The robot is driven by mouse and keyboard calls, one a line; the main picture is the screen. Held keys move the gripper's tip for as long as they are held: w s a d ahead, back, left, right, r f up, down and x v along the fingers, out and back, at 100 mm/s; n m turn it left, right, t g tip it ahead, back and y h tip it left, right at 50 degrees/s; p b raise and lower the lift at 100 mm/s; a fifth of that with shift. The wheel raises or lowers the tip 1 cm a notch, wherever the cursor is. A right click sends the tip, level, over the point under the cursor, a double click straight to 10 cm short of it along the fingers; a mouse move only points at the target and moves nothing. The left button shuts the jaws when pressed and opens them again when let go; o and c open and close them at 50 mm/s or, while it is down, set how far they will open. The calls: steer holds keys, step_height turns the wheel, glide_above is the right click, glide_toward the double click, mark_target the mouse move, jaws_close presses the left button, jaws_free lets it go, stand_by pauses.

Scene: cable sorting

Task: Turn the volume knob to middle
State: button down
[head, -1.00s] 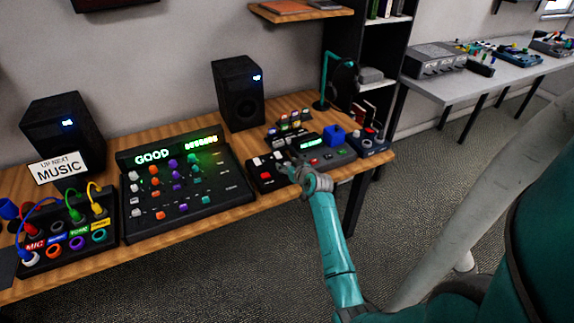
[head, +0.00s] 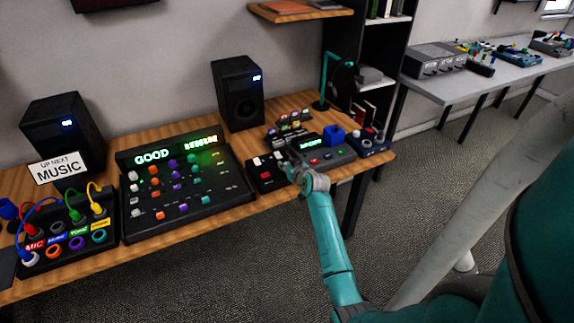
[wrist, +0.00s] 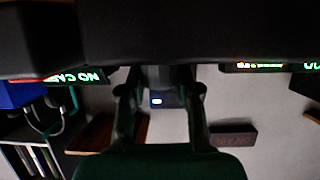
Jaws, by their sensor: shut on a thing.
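My gripper (head: 289,168) is at the right end of a small black control box (head: 262,186) on the wooden desk. In the wrist view, its two fingers (wrist: 160,100) stand on either side of a dark grey knob-like part (wrist: 160,77), and it is shut on this part. I take it for the volume knob; the gripper hides it in the head view, and its pointer cannot be read. The box also carries a red control (head: 266,176) and white ones.
The large mixer (head: 190,215) with a "GOOD" display stands to the left. A grey unit (head: 338,153) with a green display is close on the right, near a blue block (head: 335,135). A speaker (head: 237,95) stands behind. The desk's front edge passes below my gripper.

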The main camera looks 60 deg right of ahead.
steer(key=shift+m+h, duration=0.4)
steer(key=shift+w+m+g+h, duration=0.1)
steer(key=shift+m+g+h, duration=1.9)
steer(key=shift+m+g, duration=0.45)
steer(key=shift+m+g+h, duration=0.7)
steer(key=shift+m+g, duration=1.45)
steer(key=shift+g, duration=0.2)
steer(key=c, duration=0.8)
jaws_free()
steer(key=v, duration=1.2)
